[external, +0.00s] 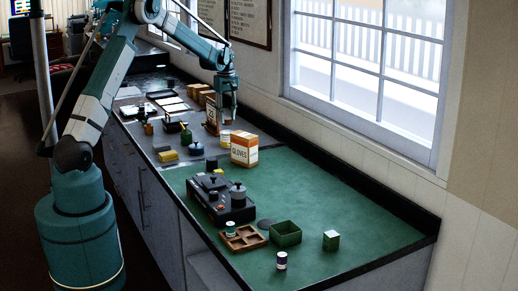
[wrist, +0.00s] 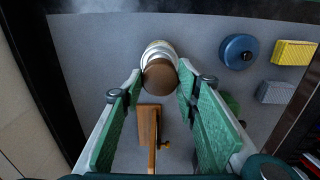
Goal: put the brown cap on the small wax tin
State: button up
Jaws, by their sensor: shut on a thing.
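My gripper (wrist: 160,75) is shut on the brown cap (wrist: 160,76), which sits between its green fingertips. The small wax tin (wrist: 158,50), pale and round, is just beyond the cap in the wrist view, and the cap hides its near part. I cannot tell whether cap and tin touch. In the external view my gripper (external: 227,112) points down above the small wax tin (external: 225,138), on the counter left of an orange and white box. The cap is too small to make out there.
A wooden stand (wrist: 149,130) is close to my gripper. A blue round tin (wrist: 238,51), a yellow block (wrist: 293,52) and a grey block (wrist: 275,92) lie to the right. The gloves box (external: 244,151) stands near the tin. The green mat has free room at right.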

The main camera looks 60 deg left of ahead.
aim_at(227, 118)
jog(key=shift+f, duration=0.25)
jog(key=shift+f, duration=1.8)
jog(key=shift+f, duration=0.15)
jog(key=o, duration=0.7)
jog(key=shift+r, duration=0.2)
notch_tip(227, 118, up, 12)
jog(key=shift+f, duration=0.1)
